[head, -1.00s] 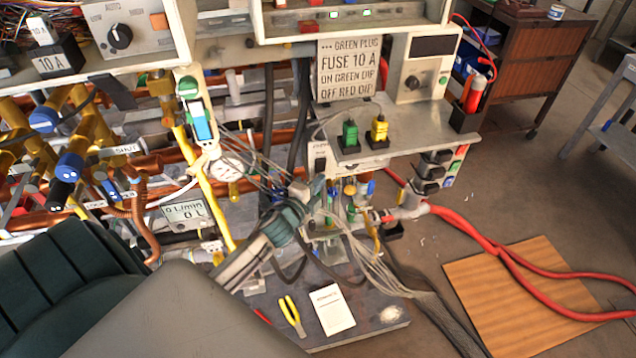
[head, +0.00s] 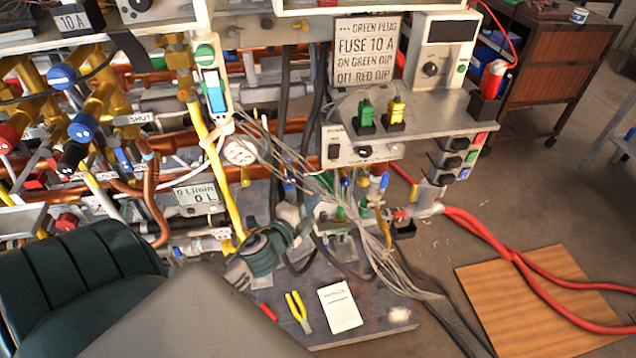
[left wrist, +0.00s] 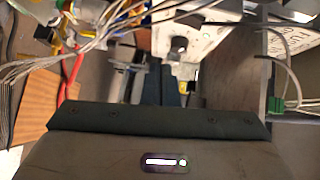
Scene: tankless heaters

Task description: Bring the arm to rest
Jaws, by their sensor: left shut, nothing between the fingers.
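My left gripper (head: 298,216) is in the lower middle of the head view, in front of the heater bench and above the grey lower shelf. Its fingers are shut with nothing between them. A bundle of thin grey wires (head: 345,215) hangs close by on its right; I cannot tell whether they touch. In the left wrist view the shut dark fingers (left wrist: 174,82) show beyond the dark padded wrist cover. My right gripper is not in view.
Pipes with coloured valve handles (head: 85,125) crowd the left. A panel with green and yellow plugs (head: 395,120) stands to the right. The grey shelf (head: 375,300) holds yellow-handled pliers (head: 298,312) and a white booklet (head: 340,306). Red hoses (head: 500,245) cross a wooden board (head: 500,310).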

